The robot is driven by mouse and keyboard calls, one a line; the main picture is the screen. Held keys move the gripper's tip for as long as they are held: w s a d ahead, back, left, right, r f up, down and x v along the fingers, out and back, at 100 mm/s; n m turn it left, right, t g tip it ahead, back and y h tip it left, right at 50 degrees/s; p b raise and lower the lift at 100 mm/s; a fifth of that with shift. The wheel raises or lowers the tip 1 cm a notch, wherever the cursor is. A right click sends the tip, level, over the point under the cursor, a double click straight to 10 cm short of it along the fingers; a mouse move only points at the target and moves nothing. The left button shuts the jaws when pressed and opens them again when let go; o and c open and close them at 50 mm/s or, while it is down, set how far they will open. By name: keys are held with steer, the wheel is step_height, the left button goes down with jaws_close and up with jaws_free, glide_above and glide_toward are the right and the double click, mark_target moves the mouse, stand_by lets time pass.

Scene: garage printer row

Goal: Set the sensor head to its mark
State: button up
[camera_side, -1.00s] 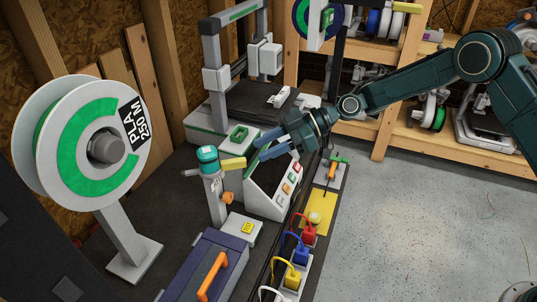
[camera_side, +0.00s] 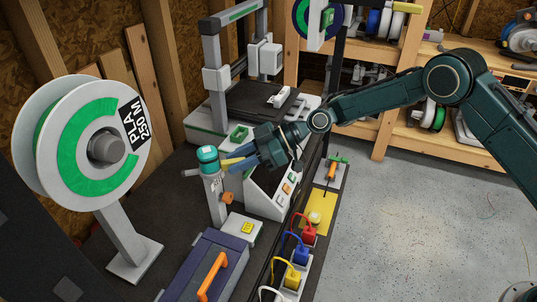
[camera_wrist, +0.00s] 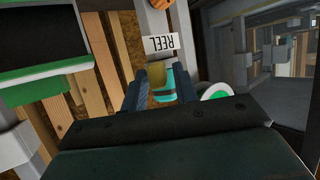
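The sensor head (camera_side: 207,154) is a teal cap on an upright grey post (camera_side: 215,200), with a yellow arm (camera_side: 229,161) pointing right. My gripper (camera_side: 233,160) has its two blue fingers at this arm, close to the cap. In the wrist view the fingers (camera_wrist: 160,88) stand apart on either side of the yellow arm (camera_wrist: 156,73), with the teal sensor head (camera_wrist: 165,92) just beyond. Whether either finger touches the arm is unclear. A white plate reading "REEL" (camera_wrist: 160,44) shows upside down past the head; I cannot tell which mark is meant.
A grey box with coloured buttons (camera_side: 270,190) stands right under my gripper. A printer (camera_side: 210,125) is behind, and a large filament reel (camera_side: 85,150) is at left. A dark case with an orange handle (camera_side: 212,275) and a strip of coloured plugs (camera_side: 300,250) are in front.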

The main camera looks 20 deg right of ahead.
mark_target(215, 177)
jaws_close()
steer(key=shift+s+m+t, duration=0.3)
steer(key=shift+m+t, duration=0.1)
steer(key=shift+s+a+m+t+h, duration=0.15)
steer(key=shift+s+m+t+h, duration=0.25)
steer(key=shift+m+t, duration=0.3)
steer(key=shift+s+a+m+t+h, duration=0.15)
steer(key=shift+s+m+t+h, duration=0.2)
steer(key=shift+m+t, duration=0.3)
steer(key=shift+s+a+m+t+h, duration=0.55)
steer(key=shift+m+t+h, duration=0.5)
steer(key=shift+m, duration=0.2)
steer(key=shift+s+a+m+t+h, duration=0.5)
steer(key=shift+a+m+t+h, duration=0.1)
steer(key=shift+m+t+h, duration=0.55)
steer(key=shift+s+a+m+t+h, duration=0.55)
steer(key=shift+m+t+h, duration=0.4)
steer(key=shift+m, duration=0.4)
steer(key=shift+s+a+f+m+t+h, duration=0.1)
steer(key=shift+a+m+t+h, duration=0.2)
steer(key=shift+m+h, duration=0.4)
steer(key=shift+s+a+m+t+h, duration=0.1)
steer(key=shift+a+m+t+h, duration=0.1)
steer(key=shift+a+m+h, duration=0.35)
steer(key=shift+m+h, duration=0.35)
steer(key=shift+h, duration=0.2)
steer(key=shift+o, duration=1.2)
jaws_free()
